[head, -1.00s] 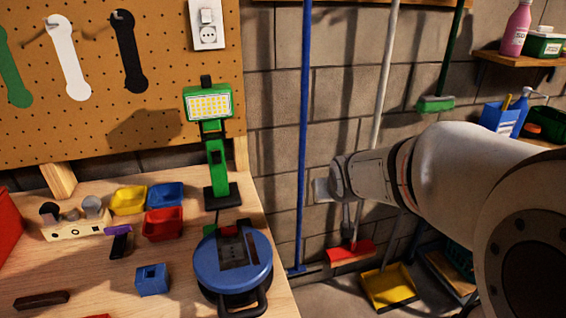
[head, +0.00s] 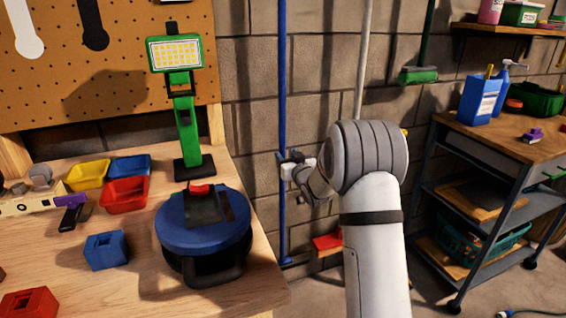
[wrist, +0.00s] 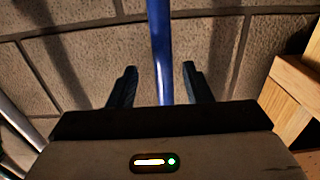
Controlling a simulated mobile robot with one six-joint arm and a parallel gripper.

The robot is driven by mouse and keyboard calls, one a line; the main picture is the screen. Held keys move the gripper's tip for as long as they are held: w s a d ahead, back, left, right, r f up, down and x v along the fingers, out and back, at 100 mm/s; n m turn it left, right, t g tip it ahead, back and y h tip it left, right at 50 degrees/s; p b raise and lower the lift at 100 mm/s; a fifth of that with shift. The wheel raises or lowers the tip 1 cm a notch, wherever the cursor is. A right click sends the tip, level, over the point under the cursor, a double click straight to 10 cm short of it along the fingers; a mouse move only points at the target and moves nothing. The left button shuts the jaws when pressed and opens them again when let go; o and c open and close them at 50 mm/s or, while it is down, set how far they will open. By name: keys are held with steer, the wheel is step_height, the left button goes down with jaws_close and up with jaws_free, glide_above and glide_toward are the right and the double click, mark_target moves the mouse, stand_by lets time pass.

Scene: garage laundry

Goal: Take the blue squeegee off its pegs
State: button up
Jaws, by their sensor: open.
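The blue squeegee (head: 283,90) hangs upright against the block wall, its long blue handle running down to a blue foot near the floor. Its top and its pegs are out of view. My gripper (head: 286,160) is at the handle about halfway up the visible length. In the wrist view the blue handle (wrist: 160,50) runs between the two dark fingers of my gripper (wrist: 162,88). The fingers are open, with a gap on each side of the handle.
The workbench (head: 130,275) with a blue cable reel (head: 203,225) and a green lamp (head: 185,120) stands close on the left. A pale pole (head: 363,60) and a green broom (head: 418,75) hang to the right. A cart (head: 480,150) stands further right.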

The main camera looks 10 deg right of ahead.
mark_target(283, 151)
steer(key=w, duration=0.2)
steer(key=w+a, duration=0.1)
steer(key=w, duration=0.1)
steer(key=shift+w+a, duration=0.15)
steer(key=shift+w, duration=0.25)
steer(key=shift+c, duration=0.3)
jaws_close()
steer(key=shift+r, duration=0.1)
